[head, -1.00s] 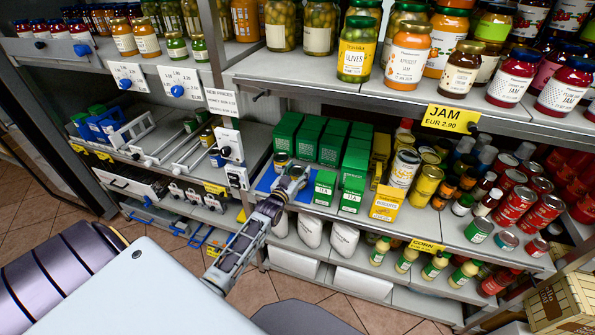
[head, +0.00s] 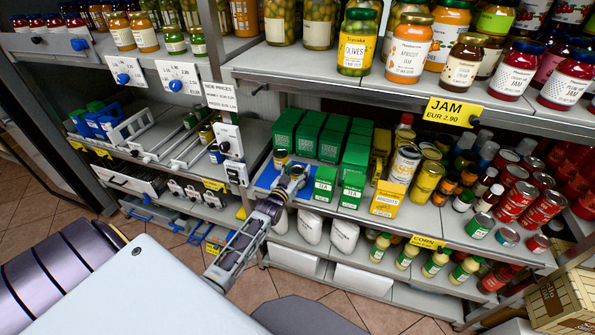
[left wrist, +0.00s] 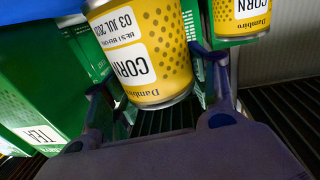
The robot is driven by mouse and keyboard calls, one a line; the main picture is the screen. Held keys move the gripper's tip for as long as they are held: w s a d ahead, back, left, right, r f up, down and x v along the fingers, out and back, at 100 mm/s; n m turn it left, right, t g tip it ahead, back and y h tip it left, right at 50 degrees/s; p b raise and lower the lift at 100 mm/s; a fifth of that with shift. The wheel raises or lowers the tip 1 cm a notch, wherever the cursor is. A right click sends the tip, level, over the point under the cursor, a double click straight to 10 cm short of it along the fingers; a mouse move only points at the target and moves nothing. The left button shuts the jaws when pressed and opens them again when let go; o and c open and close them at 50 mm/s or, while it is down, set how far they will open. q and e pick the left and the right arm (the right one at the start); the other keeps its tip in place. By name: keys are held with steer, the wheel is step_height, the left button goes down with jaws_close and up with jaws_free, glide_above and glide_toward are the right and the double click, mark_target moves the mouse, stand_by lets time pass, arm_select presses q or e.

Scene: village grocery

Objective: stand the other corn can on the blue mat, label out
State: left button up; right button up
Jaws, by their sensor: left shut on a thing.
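My left gripper (head: 291,180) is at the blue mat (head: 264,178) in the head view, beside the green tea boxes. In the left wrist view it is shut on a yellow dotted corn can (left wrist: 155,65). That view is upside down, and the held can's label with its CORN lettering faces the camera. A second corn can (left wrist: 240,15) shows at the upper right there, apart from the held one. In the head view a small can (head: 281,157) stands at the mat's back edge. My gripper mostly hides the held can there. I cannot tell whether it touches the mat. My right gripper is not in view.
Green tea boxes (head: 325,182) stand close on the right of the mat, with more behind. A yellow biscuit box (head: 387,199) and several cans and jars stand farther right. A shelf of jars (head: 357,42) overhangs above. White bags (head: 344,236) sit on the shelf below.

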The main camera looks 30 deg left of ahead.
arm_select(q)
steer(key=shift+f, duration=0.3)
steer(key=o, duration=1.3)
steer(key=shift+f, duration=0.1)
steer(key=shift+s, duration=0.15)
steer(key=shift+s+d, duration=0.25)
steer(key=shift+s, duration=1.7)
steer(key=shift+s+d, duration=0.25)
steer(key=shift+s, duration=1.65)
steer(key=shift+s+d, duration=0.25)
steer(key=shift+s, duration=1.7)
